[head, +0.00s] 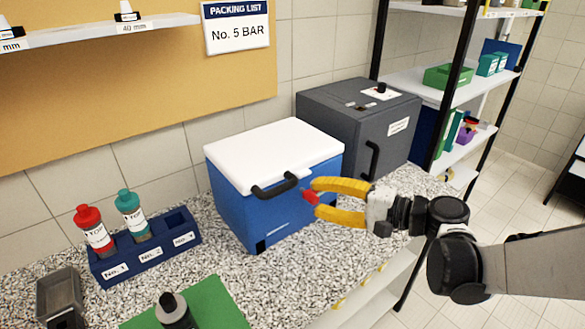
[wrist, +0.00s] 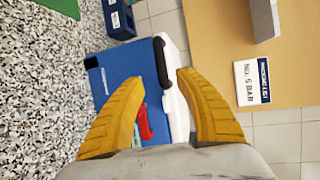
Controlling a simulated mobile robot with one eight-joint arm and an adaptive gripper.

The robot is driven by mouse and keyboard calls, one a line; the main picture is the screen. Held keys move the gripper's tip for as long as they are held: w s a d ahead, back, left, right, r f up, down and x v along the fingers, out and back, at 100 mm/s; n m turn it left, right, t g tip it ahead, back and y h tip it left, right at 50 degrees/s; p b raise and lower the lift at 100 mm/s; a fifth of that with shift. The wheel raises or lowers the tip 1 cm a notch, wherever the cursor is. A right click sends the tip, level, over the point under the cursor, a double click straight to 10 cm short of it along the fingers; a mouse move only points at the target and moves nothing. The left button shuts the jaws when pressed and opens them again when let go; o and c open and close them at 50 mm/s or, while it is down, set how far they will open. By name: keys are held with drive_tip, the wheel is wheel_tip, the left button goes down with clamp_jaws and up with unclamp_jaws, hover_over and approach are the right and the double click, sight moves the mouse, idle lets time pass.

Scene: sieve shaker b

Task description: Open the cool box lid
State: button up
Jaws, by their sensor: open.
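The cool box has a blue body (head: 290,210) and a white lid (head: 275,152). The lid lies flat and shut on the body. A black handle (head: 275,186) sits on the lid's front edge; the wrist view also shows it (wrist: 161,62) just beyond my fingertips. A red part (head: 309,196) shows by the box's front right; in the wrist view it (wrist: 145,124) appears against the blue body near the lid's edge. My gripper (head: 314,198) has yellow fingers, spread and empty, at the box's front right, just right of the handle. Whether a fingertip touches the box, I cannot tell.
A dark grey box (head: 350,130) with a black handle stands close behind and right of the cool box. A blue rack (head: 150,250) with a red-capped and a teal-capped bottle stands to the left. A green mat (head: 215,305) lies in front on the speckled counter. The wall is behind.

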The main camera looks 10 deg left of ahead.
sight(285, 190)
drive_tip(key=b+x, duration=0.2)
drive_tip(key=x, duration=0.8)
drive_tip(key=shift+a, duration=0.35)
drive_tip(key=shift+r, duration=0.1)
clamp_jaws()
